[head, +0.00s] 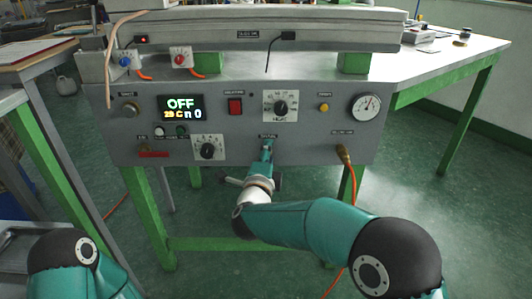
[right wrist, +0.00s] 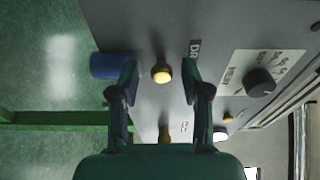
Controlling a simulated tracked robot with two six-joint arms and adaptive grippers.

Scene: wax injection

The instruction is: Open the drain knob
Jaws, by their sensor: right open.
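The drain knob (right wrist: 161,72) is a small round brass knob on the grey panel, beside a partly hidden label starting "DR" in the right wrist view. My right gripper (right wrist: 160,82) is open, with one finger on each side of the knob and a visible gap to each. In the head view my right gripper (head: 266,152) is at the lower middle of the panel and hides the knob. I cannot tell how deep the fingers reach around it. My left gripper is out of view; only part of that arm shows at bottom left.
The machine's front panel (head: 225,125) carries a display (head: 181,107) reading OFF, a red switch (head: 235,106), a heat dial (head: 280,107), another dial (head: 208,149) and a gauge (head: 366,107). A brass hose fitting (head: 343,152) sits right of the gripper. A blue cylinder (right wrist: 110,66) is near one finger.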

